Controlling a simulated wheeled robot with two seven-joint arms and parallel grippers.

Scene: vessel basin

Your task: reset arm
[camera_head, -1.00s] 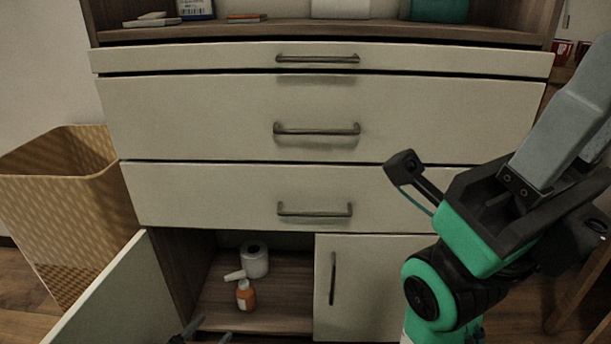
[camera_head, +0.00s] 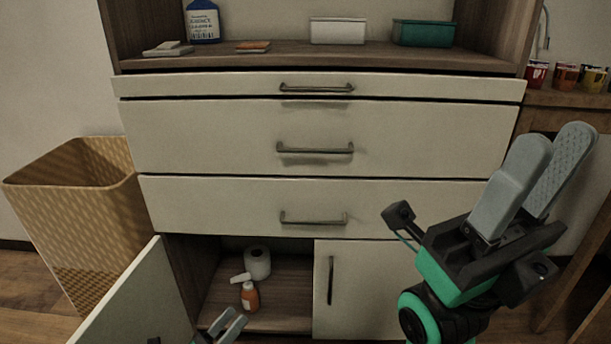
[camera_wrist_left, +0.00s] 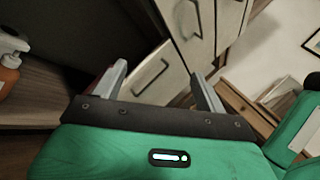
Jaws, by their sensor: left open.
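My left gripper (camera_head: 228,322) is at the bottom edge of the head view, in front of the open lower compartment. Its fingers stand apart and empty in the left wrist view (camera_wrist_left: 158,74). My right gripper (camera_head: 546,148) is at the right of the head view, fingers pointing up and apart, with nothing between them. It is in front of the cabinet's right side. My arms are mostly out of view.
The cabinet (camera_head: 400,135) has shut drawers and an open lower left door (camera_head: 140,305). A spray bottle (camera_head: 249,297) and a white roll (camera_head: 257,263) are inside. A woven basket (camera_head: 85,215) stands left. Jars (camera_head: 565,77) stand on a table at right.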

